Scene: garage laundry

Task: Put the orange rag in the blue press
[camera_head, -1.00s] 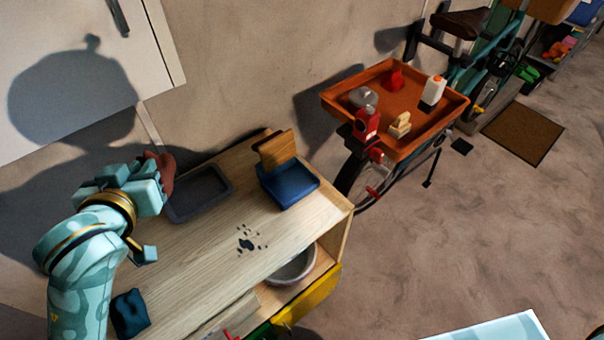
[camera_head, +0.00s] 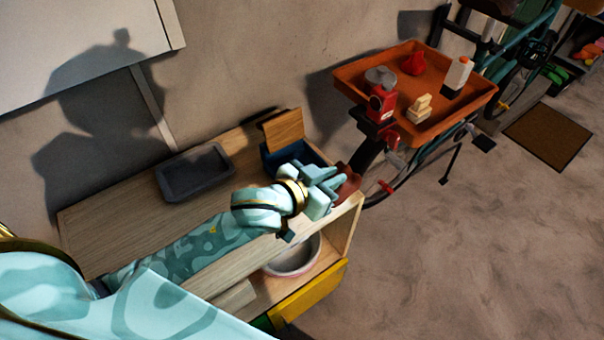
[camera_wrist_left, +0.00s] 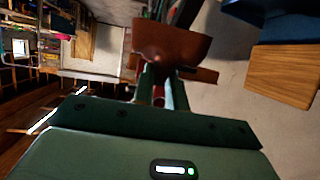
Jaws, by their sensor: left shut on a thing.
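The orange rag (camera_head: 348,184) looks reddish brown and is pinched in my left gripper (camera_head: 334,178). In the left wrist view the rag (camera_wrist_left: 170,48) spreads out beyond the fingertips. The gripper is shut on it above the bench's right end, to the right of the press. The blue press (camera_head: 284,158) stands at the bench's back right, with its wooden lid (camera_head: 284,128) raised; my gripper hides part of its front. In the left wrist view its blue part (camera_wrist_left: 288,27) and wooden lid (camera_wrist_left: 285,74) show on the right. My right gripper is out of view.
A grey tray (camera_head: 195,173) lies on the wooden bench (camera_head: 115,213), left of the press. A bowl (camera_head: 292,258) sits on the shelf below. An orange tray (camera_head: 440,118) with bottles and other items is on a bicycle to the right. Open floor lies right of the bench.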

